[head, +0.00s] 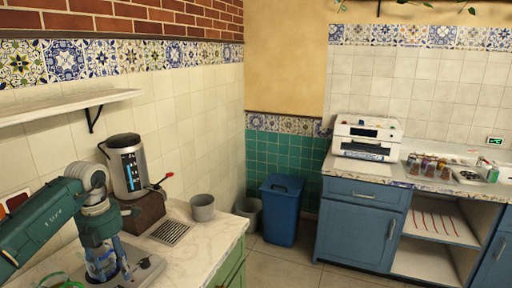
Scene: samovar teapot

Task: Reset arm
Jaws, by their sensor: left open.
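My left gripper (102,268) points down over the left counter and is open. A bluish, glassy shape shows at its fingers; I cannot tell what it is or whether the fingers touch it. The silver samovar (130,172), with a dark lid and a blue display, stands upright on a brown base (143,214) just beyond the gripper. Its red-handled tap (160,183) sticks out to the right. A grey cup (203,208) stands on the counter to the right, apart from the gripper. My right gripper is out of view.
A metal grate (170,232) lies on the pale counter (205,245). A white shelf (65,107) hangs above on the left wall. A blue bin (281,210) stands on the floor. A blue cabinet (358,230) at right bears a white machine (366,138) and several jars.

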